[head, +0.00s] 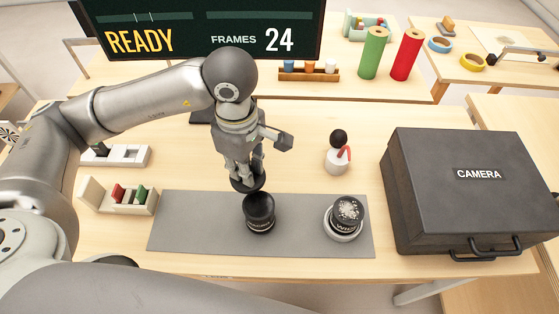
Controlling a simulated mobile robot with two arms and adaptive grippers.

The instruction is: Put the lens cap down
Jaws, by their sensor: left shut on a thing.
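My left gripper (244,172) is shut on a dark round lens cap (247,185), held flat below its fingers. The cap is just behind and above a black lens (260,213) that stands on the grey mat (187,228). I cannot tell how high the cap is over the mat. A second black lens (348,212) with a speckled top sits in a white ring (343,233) on the mat's right part. My right gripper is not in view.
A black camera case (455,175) stands right of the mat. Small racks (120,200) stand at left. Bare mat lies between the lenses and at the left. A display (200,30) stands behind.

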